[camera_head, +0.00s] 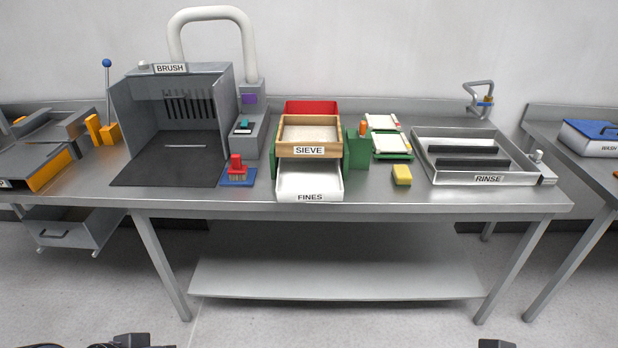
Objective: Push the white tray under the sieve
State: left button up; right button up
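The white tray (310,181), labelled FINES, lies at the front of the table below the sieve. Its front part sticks out toward the table's front edge and its back part is hidden under the sieve. The sieve (327,148) has a wooden frame, a SIEVE label and pale grainy material inside, and sits between green supports. Dark parts of my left gripper (131,341) and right gripper (497,344) show at the bottom edge, low in front of the table and far from the tray. Their fingers cannot be made out.
A red bin (311,106) stands behind the sieve. A small brush (237,172) on a blue base is left of the tray. A yellow block (402,175) and the rinse basin (478,178) are to the right. The grey brush booth (119,120) stands left. The floor before the table is clear.

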aim_at(299, 179)
jog(key=i+l+z, duration=0.25)
jog(key=i, duration=0.3)
jog(key=i+l+z, duration=0.2)
jog(key=i, duration=0.35)
jog(key=j, duration=0.1)
